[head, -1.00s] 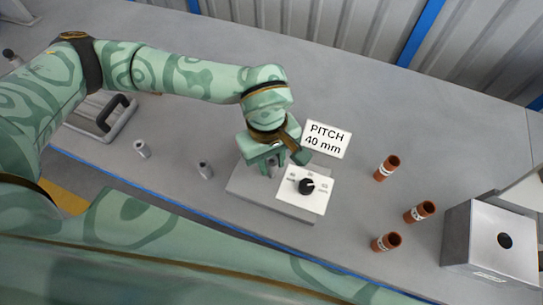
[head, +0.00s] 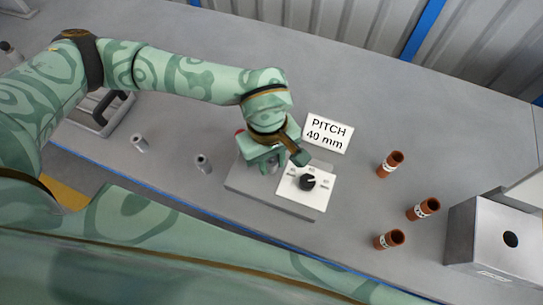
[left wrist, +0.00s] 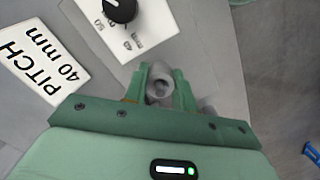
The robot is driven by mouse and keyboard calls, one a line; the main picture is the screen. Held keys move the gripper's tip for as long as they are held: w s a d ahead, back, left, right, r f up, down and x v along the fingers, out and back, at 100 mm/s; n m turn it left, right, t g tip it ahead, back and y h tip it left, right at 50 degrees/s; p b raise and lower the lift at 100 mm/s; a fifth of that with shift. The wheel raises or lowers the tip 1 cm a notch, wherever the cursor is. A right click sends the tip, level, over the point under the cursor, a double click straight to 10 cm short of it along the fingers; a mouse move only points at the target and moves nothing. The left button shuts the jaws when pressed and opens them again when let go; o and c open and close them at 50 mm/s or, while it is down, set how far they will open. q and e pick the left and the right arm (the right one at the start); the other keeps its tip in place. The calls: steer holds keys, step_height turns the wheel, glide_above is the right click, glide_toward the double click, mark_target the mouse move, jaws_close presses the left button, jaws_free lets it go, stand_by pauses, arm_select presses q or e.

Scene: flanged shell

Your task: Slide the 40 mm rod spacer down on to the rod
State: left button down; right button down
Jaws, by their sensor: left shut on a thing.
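My left gripper (head: 270,166) is shut on a grey hollow spacer over the grey base plate (head: 253,187). In the left wrist view the spacer (left wrist: 159,86) shows between the two green fingers, its round bore facing the camera. The rod cannot be made out; the gripper and spacer cover that spot, so I cannot tell whether the spacer is around it. Two more short grey cylinders, one to the left (head: 139,144) and one nearer (head: 203,163), stand on the table left of the plate. A sign (head: 328,133) reads "PITCH 40 mm". My right gripper is not in view.
A white panel with a black dial (head: 307,182) sits on the plate, close right of the gripper. Several brown tubes (head: 390,164) stand further right, before a grey box with a round hole (head: 492,240). The back table is clear.

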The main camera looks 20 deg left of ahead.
arm_select(q)
steer(key=shift+f+b, duration=0.55)
steer(key=shift+f, duration=0.55)
steer(key=c, duration=1.1)
jaws_free()
steer(key=shift+o, duration=0.2)
step_height(320, 180, up, 16)
steer(key=w+a+p, duration=0.1)
steer(key=p, duration=0.3)
steer(key=shift+w+a+r, duration=0.15)
steer(key=shift+a, duration=0.1)
